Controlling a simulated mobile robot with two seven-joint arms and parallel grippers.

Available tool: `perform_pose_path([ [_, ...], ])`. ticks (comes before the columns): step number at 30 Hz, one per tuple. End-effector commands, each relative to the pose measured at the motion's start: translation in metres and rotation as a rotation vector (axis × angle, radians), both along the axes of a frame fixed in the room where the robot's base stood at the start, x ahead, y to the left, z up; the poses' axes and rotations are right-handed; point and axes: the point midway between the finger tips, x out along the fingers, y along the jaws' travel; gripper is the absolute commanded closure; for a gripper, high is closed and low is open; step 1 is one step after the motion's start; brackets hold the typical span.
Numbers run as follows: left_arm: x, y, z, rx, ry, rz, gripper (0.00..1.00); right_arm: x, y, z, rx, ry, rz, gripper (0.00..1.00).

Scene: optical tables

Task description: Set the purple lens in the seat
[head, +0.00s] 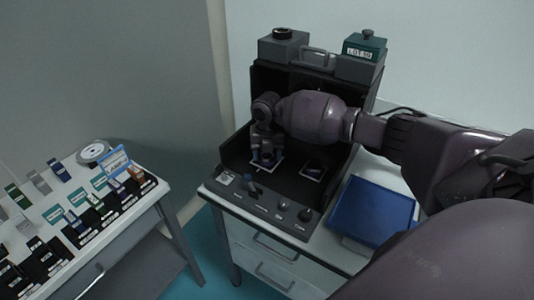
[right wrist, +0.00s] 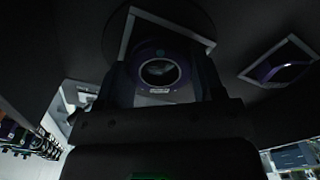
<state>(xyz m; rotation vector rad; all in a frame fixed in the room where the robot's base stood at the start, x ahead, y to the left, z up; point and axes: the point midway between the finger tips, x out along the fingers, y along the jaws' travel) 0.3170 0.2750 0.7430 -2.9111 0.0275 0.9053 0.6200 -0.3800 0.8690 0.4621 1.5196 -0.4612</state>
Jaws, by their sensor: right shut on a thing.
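My right gripper (head: 266,156) is inside the black open-fronted instrument, pointing down over the left of two white-outlined squares (head: 280,161). In the right wrist view it is shut on the purple lens (right wrist: 161,71), a dark round glass in a purple mount with a small pale label. The lens lies within the white outline (right wrist: 128,35) there; I cannot tell whether it touches the floor under it. The right white-outlined square (head: 314,168) holds another dark purplish piece, also seen in the right wrist view (right wrist: 284,70). My left gripper is not in view.
A front panel with knobs (head: 304,214) edges the instrument. A blue tray (head: 372,210) lies to its right. A grey box (head: 283,46) and a green-topped "LOT" box (head: 364,50) stand on top.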

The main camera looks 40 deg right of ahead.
Motion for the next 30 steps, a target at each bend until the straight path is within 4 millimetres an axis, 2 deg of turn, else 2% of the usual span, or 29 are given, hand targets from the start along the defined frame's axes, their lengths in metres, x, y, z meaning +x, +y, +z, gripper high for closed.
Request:
perform_pose_path([
  [2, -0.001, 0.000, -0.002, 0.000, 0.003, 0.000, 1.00, 0.000, 0.000, -0.003, 0.000, 0.001, 0.000, 0.63],
  [3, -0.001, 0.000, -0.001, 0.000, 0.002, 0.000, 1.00, 0.000, 0.000, -0.003, 0.001, 0.001, 0.000, 0.34],
  [7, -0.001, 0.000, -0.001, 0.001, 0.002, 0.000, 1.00, 0.000, 0.000, -0.002, 0.001, 0.001, 0.000, 0.14],
  [15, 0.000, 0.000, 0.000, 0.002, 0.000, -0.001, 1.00, 0.000, 0.000, -0.002, 0.000, 0.000, 0.000, 0.13],
  [20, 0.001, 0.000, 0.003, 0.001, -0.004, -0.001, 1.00, 0.000, 0.000, 0.009, -0.001, -0.001, 0.000, 0.13],
  [30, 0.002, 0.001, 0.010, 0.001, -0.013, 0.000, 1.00, 0.000, 0.000, 0.071, 0.000, -0.004, 0.001, 0.13],
])
